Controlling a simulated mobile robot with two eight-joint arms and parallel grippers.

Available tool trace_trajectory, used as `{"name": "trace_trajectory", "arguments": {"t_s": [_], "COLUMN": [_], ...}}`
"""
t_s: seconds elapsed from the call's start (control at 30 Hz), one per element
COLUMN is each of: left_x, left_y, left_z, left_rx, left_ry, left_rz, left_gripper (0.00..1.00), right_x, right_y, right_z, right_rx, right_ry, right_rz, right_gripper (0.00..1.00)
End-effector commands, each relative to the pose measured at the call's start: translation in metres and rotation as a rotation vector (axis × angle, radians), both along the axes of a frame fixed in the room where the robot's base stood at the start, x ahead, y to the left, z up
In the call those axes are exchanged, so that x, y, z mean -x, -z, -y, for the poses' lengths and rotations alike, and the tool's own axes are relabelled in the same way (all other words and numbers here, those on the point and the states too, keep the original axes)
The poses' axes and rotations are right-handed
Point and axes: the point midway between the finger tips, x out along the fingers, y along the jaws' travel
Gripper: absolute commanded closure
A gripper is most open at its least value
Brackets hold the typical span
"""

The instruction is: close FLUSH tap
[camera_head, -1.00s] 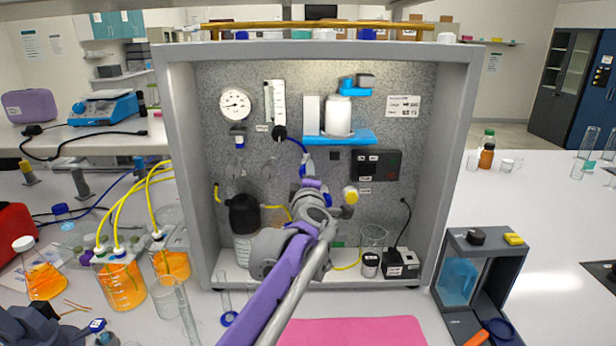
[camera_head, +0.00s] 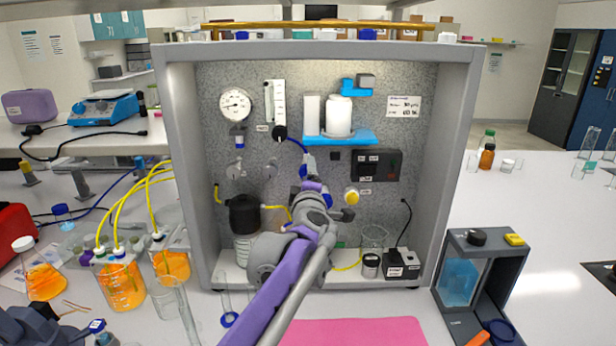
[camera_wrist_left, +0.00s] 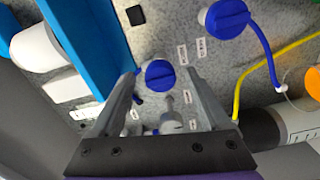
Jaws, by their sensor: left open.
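My left gripper (camera_wrist_left: 158,84) is open in the left wrist view, with its fingers on either side of a blue tap (camera_wrist_left: 160,72) on the speckled panel. I cannot tell whether a finger touches it. A second blue tap (camera_wrist_left: 228,19) with a blue tube sits apart, above and to the right. Small labels lie near the taps, too blurred to read, so I cannot tell which tap is FLUSH. In the head view, my left wrist (camera_head: 313,215) is in front of the panel and hides part of it.
A blue shelf (camera_head: 362,137) carries a white bottle (camera_head: 338,118) above the wrist. A yellow-fronted knob (camera_head: 351,196) is close by on the right. The grey cabinet frame (camera_head: 453,160) encloses the panel. A beaker (camera_head: 374,238) and a black box (camera_head: 402,264) stand on its floor.

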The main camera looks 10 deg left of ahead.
Motion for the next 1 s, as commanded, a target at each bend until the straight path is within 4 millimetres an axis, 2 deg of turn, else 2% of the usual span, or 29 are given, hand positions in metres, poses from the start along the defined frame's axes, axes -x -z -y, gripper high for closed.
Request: {"name": "trace_trajectory", "arguments": {"t_s": [0.3,0.5,0.67,1.0], "left_x": [0.062,0.088,0.094,0.094], "left_y": [0.002,0.001,0.001,0.0], "left_z": [0.013,0.018,0.019,0.019], "left_rx": [0.0,0.0,-0.001,-0.001], "left_ry": [0.001,0.0,0.0,-0.001], "left_rz": [0.0,0.0,0.0,0.0], "left_gripper": [0.2,0.2,0.2,0.2], "right_x": [0.002,0.003,0.003,0.003], "right_y": [0.01,0.012,0.013,0.013], "right_z": [0.0,0.0,0.0,0.0], "right_rx": [0.0,0.0,0.0,0.0], "right_ry": [0.0,0.0,0.0,0.0], "right_rz": [-0.004,-0.005,-0.006,-0.005], "right_gripper": [0.2,0.2,0.2,0.2]}}
